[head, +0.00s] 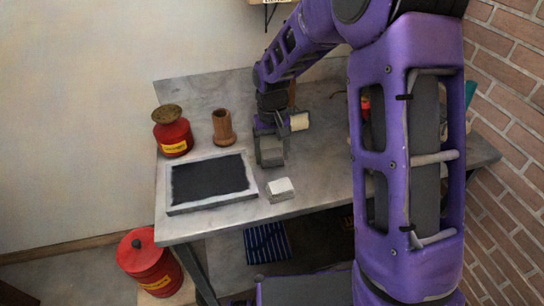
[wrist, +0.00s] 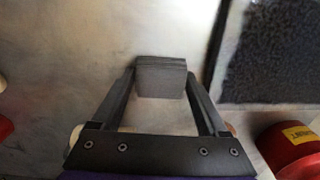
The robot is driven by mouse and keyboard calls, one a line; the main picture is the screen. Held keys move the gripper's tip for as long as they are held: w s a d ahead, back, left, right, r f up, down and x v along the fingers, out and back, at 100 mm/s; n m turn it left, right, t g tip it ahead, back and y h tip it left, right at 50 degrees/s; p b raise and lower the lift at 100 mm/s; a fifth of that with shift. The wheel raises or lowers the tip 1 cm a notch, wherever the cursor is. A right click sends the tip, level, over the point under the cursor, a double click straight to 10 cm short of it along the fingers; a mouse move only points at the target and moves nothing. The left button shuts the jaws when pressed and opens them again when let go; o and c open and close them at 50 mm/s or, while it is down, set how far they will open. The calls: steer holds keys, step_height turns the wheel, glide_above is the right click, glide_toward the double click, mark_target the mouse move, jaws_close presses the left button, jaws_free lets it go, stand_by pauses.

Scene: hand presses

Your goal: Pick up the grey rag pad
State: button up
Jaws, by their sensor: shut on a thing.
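The grey rag pad (head: 271,155) is a small grey block in the head view, at the end of my arm above the grey worktable. In the wrist view the pad (wrist: 161,76) sits between the two finger ends of my gripper (wrist: 160,84), which is shut on it. In the head view my gripper (head: 270,140) is small and partly merges with the pad. I cannot tell how high the pad is above the tabletop.
A black slab in a pale frame (head: 169,188) lies left of the pad. A white block (head: 281,189) is in front. A red can (head: 173,133) and a brown cylinder (head: 222,128) stand behind left. A cream roll (head: 299,121) is close right. Another red can (head: 148,265) stands below the table.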

mark_target(272, 152)
step_height(272, 152, up, 10)
steer(key=shift+r+p, duration=0.1)
steer(key=shift+p, duration=0.6)
